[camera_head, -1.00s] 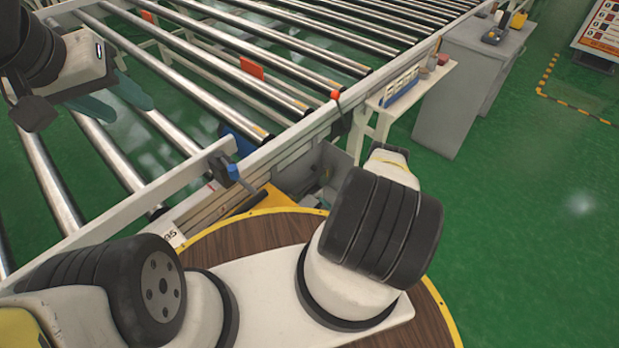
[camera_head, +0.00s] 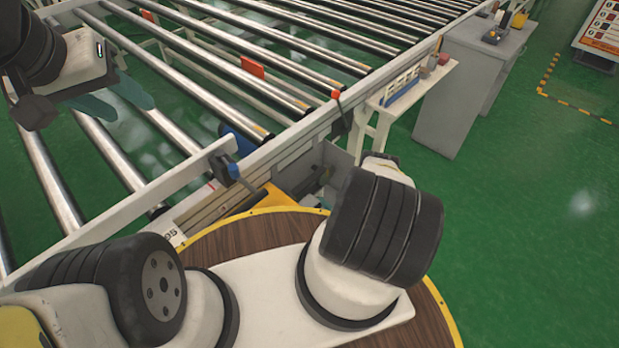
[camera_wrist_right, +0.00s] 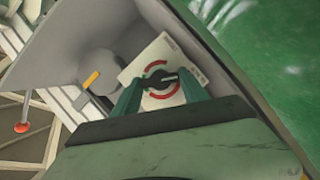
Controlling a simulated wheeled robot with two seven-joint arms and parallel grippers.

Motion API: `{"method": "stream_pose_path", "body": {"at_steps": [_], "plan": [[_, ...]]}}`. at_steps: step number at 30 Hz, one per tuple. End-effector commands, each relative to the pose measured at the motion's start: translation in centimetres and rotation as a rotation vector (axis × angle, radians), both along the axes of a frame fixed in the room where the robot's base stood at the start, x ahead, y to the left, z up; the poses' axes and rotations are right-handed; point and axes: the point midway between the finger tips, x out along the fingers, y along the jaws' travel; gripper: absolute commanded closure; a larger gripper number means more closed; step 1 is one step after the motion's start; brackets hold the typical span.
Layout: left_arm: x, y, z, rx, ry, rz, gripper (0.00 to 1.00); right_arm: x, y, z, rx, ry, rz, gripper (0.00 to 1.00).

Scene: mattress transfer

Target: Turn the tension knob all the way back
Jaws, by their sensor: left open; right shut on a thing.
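The tension knob (camera_wrist_right: 158,80) is small and black with a pale pointer mark directed to the right in the right wrist view. It sits on a white plate (camera_wrist_right: 138,71) with red arcs, inside a grey box-like housing (camera_wrist_right: 110,38). My right gripper (camera_wrist_right: 160,84) has its two green fingers on either side of the knob, shut on it. In the head view the right gripper and knob are hidden behind my right arm. My left gripper (camera_head: 128,102) is open and empty above the rollers at the upper left.
A grey round dial with an orange pointer (camera_wrist_right: 91,79) sits beside the plate. A red-tipped lever (camera_wrist_right: 22,127) is at the left. The roller conveyor (camera_head: 290,145) fills the head view's upper left.

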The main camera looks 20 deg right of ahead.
Motion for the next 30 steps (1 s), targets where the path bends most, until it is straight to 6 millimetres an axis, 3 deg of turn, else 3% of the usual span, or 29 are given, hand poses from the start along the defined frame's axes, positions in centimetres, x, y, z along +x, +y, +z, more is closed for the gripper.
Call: {"method": "stream_pose_path", "body": {"at_steps": [1, 2, 5, 17, 30], "plan": [[0.0, 0.0, 0.0, 0.000, 0.000, 0.000, 0.54, -0.1, 0.0, -0.1, -0.001, 0.004, 0.000, 0.90], [0.0, 0.0, 0.0, 0.000, 0.000, 0.000, 0.54, -0.1, 0.0, -0.1, -0.001, 0.004, 0.000, 0.45], [0.0, 0.0, 0.0, 0.000, 0.000, 0.000, 0.54, -0.1, 0.0, -0.1, 0.000, 0.003, 0.000, 0.27], [0.0, 0.0, 0.0, 0.000, 0.000, 0.000, 0.54, -0.7, -0.1, 0.1, 0.001, 0.001, -0.001, 0.27], [0.0, 0.0, 0.0, 0.000, 0.000, 0.000, 0.54, -7.0, -1.3, 1.3, 0.000, 0.004, 0.001, 0.27]]}}
